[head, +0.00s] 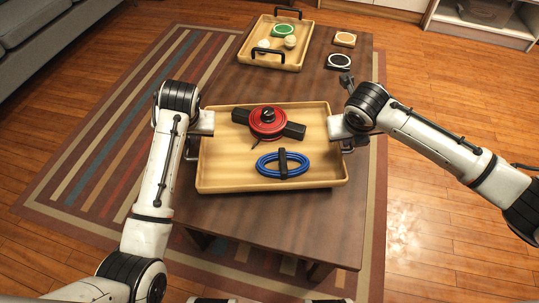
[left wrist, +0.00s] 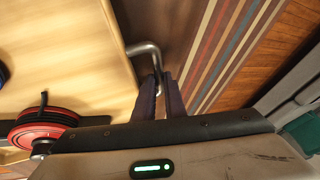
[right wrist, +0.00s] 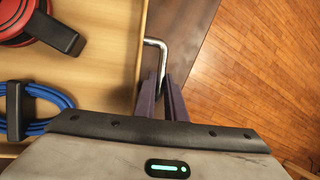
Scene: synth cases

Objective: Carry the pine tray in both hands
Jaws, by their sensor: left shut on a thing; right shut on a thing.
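The pine tray (head: 222,172) is a pale wooden tray with metal side handles, in the middle of the head view over the dark table. My left gripper (head: 193,150) is at its left side, shut on the metal handle (left wrist: 145,49). My right gripper (head: 347,144) is at its right side, shut on the other handle (right wrist: 158,43). In the tray lie a round red thing (head: 262,128) with a black knob and black side pieces, and a blue cable coil (head: 268,170) with a black strap. I cannot tell whether the tray touches the table.
A second wooden tray (head: 246,56) with black handles stands at the table's far end, holding a green round thing (head: 284,31) and pale round pieces. Two coasters (head: 340,61) lie to its right. The table (head: 290,235) is bare in front. A striped rug (head: 120,135) lies left.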

